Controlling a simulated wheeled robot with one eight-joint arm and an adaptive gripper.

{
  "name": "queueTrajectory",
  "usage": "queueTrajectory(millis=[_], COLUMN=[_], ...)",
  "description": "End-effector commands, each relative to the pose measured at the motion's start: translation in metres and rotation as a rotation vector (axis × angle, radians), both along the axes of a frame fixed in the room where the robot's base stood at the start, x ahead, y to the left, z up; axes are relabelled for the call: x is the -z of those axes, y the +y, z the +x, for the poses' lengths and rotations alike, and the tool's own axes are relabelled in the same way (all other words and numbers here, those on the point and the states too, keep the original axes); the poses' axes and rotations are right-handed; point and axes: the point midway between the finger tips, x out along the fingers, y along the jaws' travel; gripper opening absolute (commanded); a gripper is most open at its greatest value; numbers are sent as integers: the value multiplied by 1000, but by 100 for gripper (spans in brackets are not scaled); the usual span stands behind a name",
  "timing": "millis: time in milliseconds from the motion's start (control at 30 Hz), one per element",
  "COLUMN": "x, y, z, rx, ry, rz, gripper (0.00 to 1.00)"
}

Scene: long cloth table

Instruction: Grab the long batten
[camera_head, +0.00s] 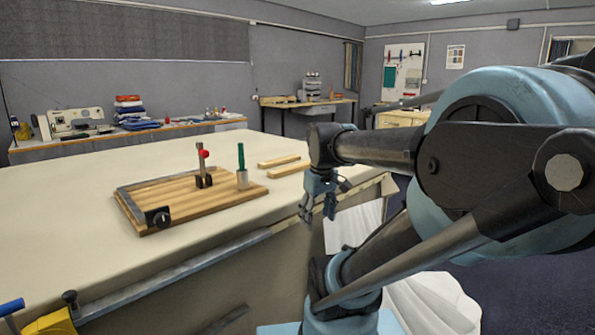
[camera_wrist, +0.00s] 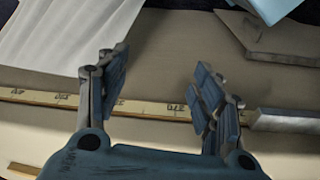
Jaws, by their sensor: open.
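Two light wooden battens lie side by side on the cloth table near its right end in the head view, a farther one (camera_head: 278,160) and a nearer one (camera_head: 289,169). They look close in length, and I cannot tell which is the long one. My gripper (camera_head: 318,210) hangs at the table's edge, to the right of and nearer than the battens. It is open and empty in the wrist view (camera_wrist: 160,68), with a yellow measuring strip (camera_wrist: 150,108) beyond its fingers. A piece of wood (camera_wrist: 24,169) shows at the lower left of that view.
A metal rail (camera_head: 180,285) runs along the table's front. White cloth (camera_wrist: 65,35) hangs beside the edge.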

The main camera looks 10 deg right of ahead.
Motion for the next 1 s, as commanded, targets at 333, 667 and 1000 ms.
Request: queueTrajectory(millis=[333, 667, 1000], x=[-100, -169, -212], y=[-2, -1, 0], z=[103, 206, 313], rx=[-485, -956, -1435], ry=[45, 83, 110], rz=[-67, -108, -132], gripper=[61, 61, 61])
